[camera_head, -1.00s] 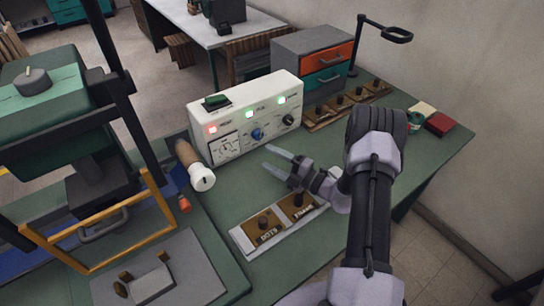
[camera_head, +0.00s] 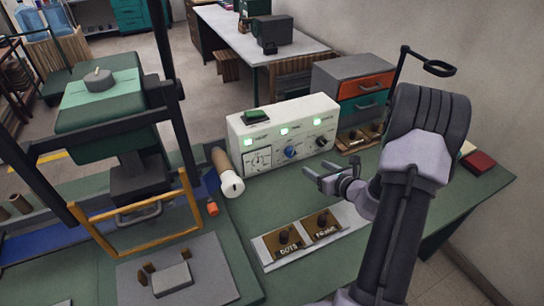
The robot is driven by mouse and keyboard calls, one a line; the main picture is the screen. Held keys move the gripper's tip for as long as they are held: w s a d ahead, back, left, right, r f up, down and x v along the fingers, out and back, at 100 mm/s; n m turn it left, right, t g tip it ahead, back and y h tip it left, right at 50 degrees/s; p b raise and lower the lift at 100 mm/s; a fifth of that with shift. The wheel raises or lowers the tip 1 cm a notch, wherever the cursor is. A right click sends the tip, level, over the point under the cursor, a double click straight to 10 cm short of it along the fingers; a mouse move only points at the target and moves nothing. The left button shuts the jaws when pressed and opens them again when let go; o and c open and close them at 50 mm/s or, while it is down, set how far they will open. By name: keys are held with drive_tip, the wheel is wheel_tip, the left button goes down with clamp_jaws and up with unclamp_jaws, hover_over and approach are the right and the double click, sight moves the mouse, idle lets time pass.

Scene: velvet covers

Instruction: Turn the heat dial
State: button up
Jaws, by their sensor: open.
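The white control box (camera_head: 240,126) stands on the green bench with its sloped face towards me. Its left section has a printed gauge panel (camera_head: 258,160); a blue dial (camera_head: 290,152) is in the middle and a black dial (camera_head: 321,142) on the right. The labels are small, and I cannot surely read which dial is heat. Three indicator lights on the face are green, the left one (camera_head: 248,142) included. My gripper (camera_head: 313,177) is open and empty, in front of the box, below and right of the blue dial, apart from it.
A plate with two dark stamps (camera_head: 287,239) lies in front of my gripper. A white-capped roll (camera_head: 230,184) lies left of the box. The press with a yellow frame (camera_head: 140,237) fills the left. A drawer cabinet (camera_head: 352,85) and lamp stand (camera_head: 428,66) are behind right.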

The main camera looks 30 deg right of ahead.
sight(292, 154)
drive_tip(key=b+x, duration=0.1)
drive_tip(key=x, duration=0.4)
drive_tip(key=b+x, duration=0.1)
drive_tip(key=x, duration=0.5)
drive_tip(key=b+x, duration=0.1)
drive_tip(key=x, duration=0.4)
drive_tip(key=shift+d+f+b, duration=0.3)
drive_tip(key=shift+b, duration=0.1)
drive_tip(key=shift+w+f, duration=0.1)
drive_tip(key=shift+w, duration=0.45)
clamp_jaws()
drive_tip(key=n+h+b, duration=0.1)
drive_tip(key=b, duration=0.2)
drive_tip(key=shift+a+f, duration=0.1)
drive_tip(key=shift+f, duration=0.25)
drive_tip(key=shift+b, duration=0.65)
drive_tip(key=shift+r+n, duration=0.35)
drive_tip(key=shift+n, duration=0.05)
unclamp_jaws()
